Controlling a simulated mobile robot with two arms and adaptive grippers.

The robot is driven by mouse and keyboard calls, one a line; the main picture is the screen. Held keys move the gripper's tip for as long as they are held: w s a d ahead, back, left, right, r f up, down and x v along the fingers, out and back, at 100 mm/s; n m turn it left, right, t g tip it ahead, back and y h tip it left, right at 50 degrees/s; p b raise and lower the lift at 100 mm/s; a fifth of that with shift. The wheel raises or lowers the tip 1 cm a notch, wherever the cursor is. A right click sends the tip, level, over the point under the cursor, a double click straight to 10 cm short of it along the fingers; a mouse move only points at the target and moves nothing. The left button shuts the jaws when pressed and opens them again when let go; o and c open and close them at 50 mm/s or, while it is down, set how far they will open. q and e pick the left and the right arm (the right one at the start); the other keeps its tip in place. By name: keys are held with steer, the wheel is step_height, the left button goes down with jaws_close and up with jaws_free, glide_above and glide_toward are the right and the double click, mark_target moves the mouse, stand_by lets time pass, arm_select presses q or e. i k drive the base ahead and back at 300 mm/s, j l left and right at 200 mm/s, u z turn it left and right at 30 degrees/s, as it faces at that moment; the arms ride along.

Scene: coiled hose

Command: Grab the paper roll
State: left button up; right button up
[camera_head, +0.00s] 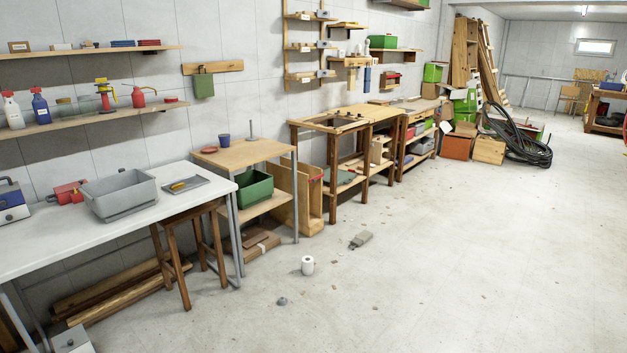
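A small white paper roll (307,265) stands upright on the concrete floor, in front of the small wooden table and near the middle of the head view. The dark hole in its top shows. Nothing touches it. Neither of my grippers is in view, so I cannot see where they are relative to the roll.
A small grey object (282,301) and a grey-brown item (361,239) lie on the floor near the roll. A white table (100,222) and a wooden table (240,152) stand along the left wall. A coiled hose (519,140) lies far back. The floor right is mostly clear.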

mark_target(308, 265)
steer(key=i+l+z, duration=0.2)
steer(key=i, duration=0.85)
steer(key=i+l+z, duration=0.15)
steer(key=i, duration=0.85)
